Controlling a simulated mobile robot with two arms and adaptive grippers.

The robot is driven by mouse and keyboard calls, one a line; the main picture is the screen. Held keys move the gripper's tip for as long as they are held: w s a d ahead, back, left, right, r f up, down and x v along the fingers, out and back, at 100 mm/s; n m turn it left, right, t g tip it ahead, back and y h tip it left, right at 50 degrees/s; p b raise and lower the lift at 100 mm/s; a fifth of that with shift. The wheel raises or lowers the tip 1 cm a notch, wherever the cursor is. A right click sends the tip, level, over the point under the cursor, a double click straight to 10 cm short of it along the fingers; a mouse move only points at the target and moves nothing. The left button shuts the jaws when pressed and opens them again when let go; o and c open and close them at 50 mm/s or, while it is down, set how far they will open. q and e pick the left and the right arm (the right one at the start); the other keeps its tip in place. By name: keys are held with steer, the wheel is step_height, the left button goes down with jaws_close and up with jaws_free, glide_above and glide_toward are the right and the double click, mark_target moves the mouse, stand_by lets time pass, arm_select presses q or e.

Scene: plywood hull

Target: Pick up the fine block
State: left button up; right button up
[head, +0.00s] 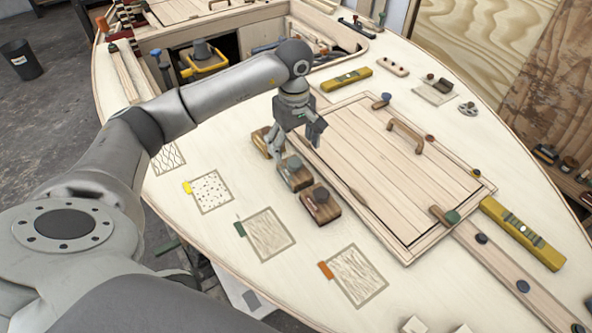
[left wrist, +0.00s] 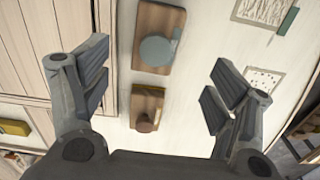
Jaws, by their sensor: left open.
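Three wooden sanding blocks with round knobs stand in a row on the pale deck, left of the hatch. In the head view they are the far block (head: 262,142), partly behind my gripper, the middle block (head: 294,175) and the near block (head: 321,205) with a dark knob. I cannot tell by any label which is the fine one. My left gripper (head: 297,143) is open and empty, pointing down above the far and middle blocks. The left wrist view shows a grey-knobbed block (left wrist: 158,40) and a brown-knobbed block (left wrist: 147,108) between the spread fingers.
The plank hatch (head: 405,170) with a wooden handle (head: 405,137) lies right of the blocks. Framed patches with coloured tabs, such as the dotted patch (head: 208,192), lie left and nearer. Yellow levels (head: 523,233) (head: 347,79) rest on the deck.

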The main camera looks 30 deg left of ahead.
mark_target(295, 161)
arm_select(q)
step_height(295, 161, down, 3)
steer(key=shift+f, duration=0.1)
steer(key=f, duration=0.1)
steer(key=f+p, duration=0.2)
steer(key=f, duration=0.1)
steer(key=shift+w+a, duration=0.1)
steer(key=shift+w, duration=0.15)
steer(key=shift+f, duration=0.65)
steer(key=shift+w+r, duration=0.1)
steer(key=c, duration=1.2)
steer(key=shift+r, duration=0.65)
steer(key=s+r+b, duration=0.1)
steer(key=s+r, duration=0.3)
steer(key=s+d+r+b, duration=0.1)
steer(key=s+r, duration=0.2)
steer(key=s, duration=0.2)
steer(key=s+r+b, duration=0.2)
steer(key=s+r, duration=0.2)
steer(key=s, duration=0.1)
steer(key=shift+d+r, duration=0.2)
steer(key=shift+r, duration=0.1)
